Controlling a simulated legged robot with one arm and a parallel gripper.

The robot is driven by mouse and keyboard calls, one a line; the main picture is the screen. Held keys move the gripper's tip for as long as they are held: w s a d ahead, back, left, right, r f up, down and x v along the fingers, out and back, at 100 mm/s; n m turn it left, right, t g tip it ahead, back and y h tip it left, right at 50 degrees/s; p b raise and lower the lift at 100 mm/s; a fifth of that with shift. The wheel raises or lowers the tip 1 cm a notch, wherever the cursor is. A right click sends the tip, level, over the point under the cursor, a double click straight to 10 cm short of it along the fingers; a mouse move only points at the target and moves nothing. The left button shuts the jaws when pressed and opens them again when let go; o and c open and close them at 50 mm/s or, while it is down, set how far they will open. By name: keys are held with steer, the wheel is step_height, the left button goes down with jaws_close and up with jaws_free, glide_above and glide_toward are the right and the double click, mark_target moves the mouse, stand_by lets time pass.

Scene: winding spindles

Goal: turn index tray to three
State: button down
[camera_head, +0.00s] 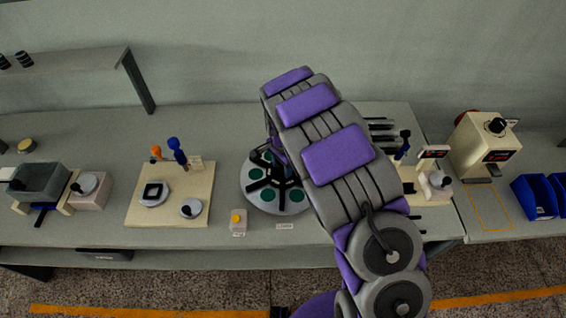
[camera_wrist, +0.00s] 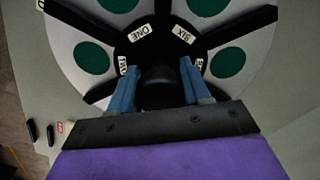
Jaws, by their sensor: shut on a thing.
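The index tray (camera_head: 256,201) is a round light grey disc with green round spots and black radial dividers, on the bench left of my arm in the head view. In the wrist view the tray (camera_wrist: 65,35) fills the top, with labels ONE (camera_wrist: 139,32) and SIX (camera_wrist: 184,33) on its black hub and partly hidden labels at the sides. My gripper (camera_wrist: 158,72) has its blue fingers on both sides of the dark central knob (camera_wrist: 158,88) and is shut on it. In the head view my arm hides the gripper and part of the tray.
A small beige box with a yellow button (camera_head: 238,219) stands at the tray's front left. A beige board (camera_head: 143,209) with round parts lies further left. A beige machine (camera_head: 475,146) and blue bins (camera_head: 537,197) stand at the right.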

steer(key=shift+a+m+p, duration=0.15)
steer(key=shift+m+p, duration=0.85)
steer(key=shift+m, duration=0.9)
steer(key=shift+w+r+m+p, duration=0.1)
steer(key=shift+m+p, duration=0.5)
steer(key=shift+m, duration=1.5)
steer(key=shift+w+r+m, duration=0.1)
steer(key=shift+w+m, duration=0.05)
steer(key=shift+m, duration=0.95)
steer(key=shift+w+m, duration=0.1)
steer(key=shift+m, duration=1)
steer(key=shift+w+a+r+m, duration=0.1)
steer(key=shift+w+m, duration=0.05)
steer(key=shift+m, duration=1.65)
steer(key=shift+w+r+m, duration=0.1)
steer(key=shift+m, duration=0.3)
steer(key=c, duration=1)
jaws_free()
steer(key=o, duration=0.5)
steer(key=shift+a+f, duration=0.15)
steer(key=shift+f, duration=0.15)
steer(key=shift+c, duration=0.2)
steer(key=shift+s, duration=0.2)
